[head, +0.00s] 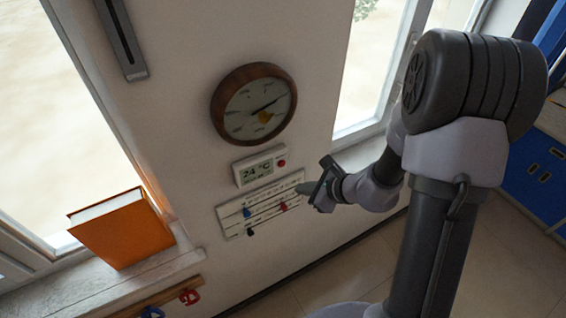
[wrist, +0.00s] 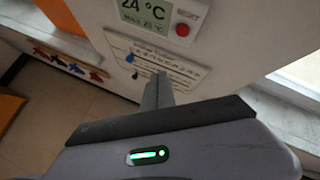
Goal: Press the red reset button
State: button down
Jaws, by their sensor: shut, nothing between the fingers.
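The red reset button (head: 282,163) sits at the right end of a white wall thermostat (head: 259,166) that reads about 24 °C. In the wrist view the button (wrist: 182,30) is at the top right of the thermostat (wrist: 147,14), under a small label. My gripper (head: 303,189) is shut and empty. It is below and to the right of the button, in front of the right part of the chart under the thermostat. In the wrist view my gripper's fingertips (wrist: 158,80) point at the wall below the button, apart from it.
A white chart (head: 262,208) with coloured markers hangs under the thermostat. A round wooden-rimmed dial (head: 254,104) hangs above it. An orange book (head: 124,228) stands on the left sill. A hook rail (head: 170,297) is at the lower left. A window (head: 372,65) is to the right.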

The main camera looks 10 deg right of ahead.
aim_at(282, 164)
jog(key=w+a+p, duration=0.1)
jog(key=w+a, duration=0.1)
jog(key=w, duration=0.4)
jog(key=shift+w, duration=0.3)
jog(key=shift+w+a, duration=0.1)
dwell(1.7)
jog(key=shift+w+a, duration=0.1)
jog(key=shift+w, duration=0.15)
jog(key=shift+w+a, duration=0.1)
jog(key=shift+w, duration=0.25)
dwell(0.4)
dwell(0.4)
jog(key=shift+s+d+b, duration=0.2)
jog(key=shift+s+b, duration=0.45)
jog(key=shift+s, duration=0.1)
